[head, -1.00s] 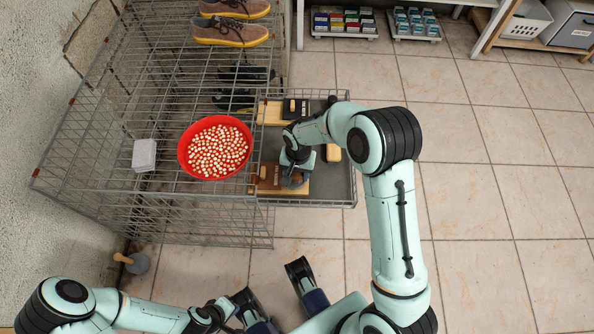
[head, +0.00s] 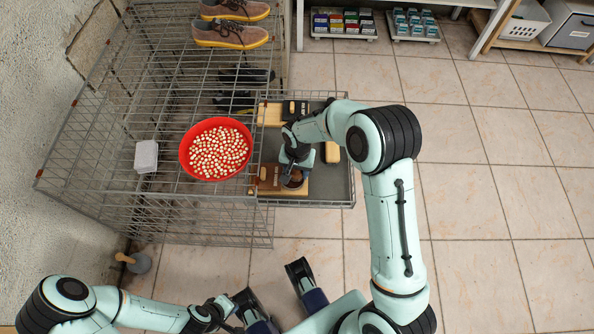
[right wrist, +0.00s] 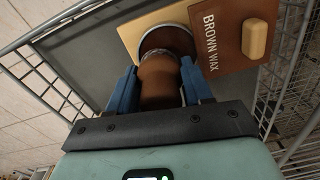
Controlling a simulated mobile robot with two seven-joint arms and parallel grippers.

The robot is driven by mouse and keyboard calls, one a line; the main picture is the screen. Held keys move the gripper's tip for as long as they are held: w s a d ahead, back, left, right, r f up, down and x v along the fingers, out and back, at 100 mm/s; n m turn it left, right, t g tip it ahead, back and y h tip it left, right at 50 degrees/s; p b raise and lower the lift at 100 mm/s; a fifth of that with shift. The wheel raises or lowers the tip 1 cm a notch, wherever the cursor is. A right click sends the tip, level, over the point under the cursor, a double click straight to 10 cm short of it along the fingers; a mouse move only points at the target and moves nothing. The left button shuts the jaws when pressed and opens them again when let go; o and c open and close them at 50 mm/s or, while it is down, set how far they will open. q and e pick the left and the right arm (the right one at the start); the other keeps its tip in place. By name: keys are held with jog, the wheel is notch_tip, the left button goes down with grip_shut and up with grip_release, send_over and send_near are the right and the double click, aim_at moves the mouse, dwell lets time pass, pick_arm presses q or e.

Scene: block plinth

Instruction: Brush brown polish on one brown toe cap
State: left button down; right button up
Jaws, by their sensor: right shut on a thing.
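My right gripper (right wrist: 160,88) is shut on a brown brush (right wrist: 159,76) with a pale metal band, seen between its blue fingers in the right wrist view. The brush's far end meets a round tin (right wrist: 166,38) on a wooden board (right wrist: 135,32) beside a brown "BROWN WAX" label (right wrist: 222,38); its bristles are hidden. In the head view the right gripper (head: 292,172) is over this board on the grey side tray (head: 335,185). Brown shoes (head: 232,34) with yellowish soles stand on the wire rack, toes to the right. My left gripper (head: 215,311) is low in the picture, its jaws unclear.
Black shoes (head: 245,75) show through the mesh. A second board with a black label (head: 294,110) lies farther back on the tray. Tiled floor is clear right.

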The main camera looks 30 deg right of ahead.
jog(key=shift+r+p, duration=1.6)
jog(key=shift+r, duration=0.85)
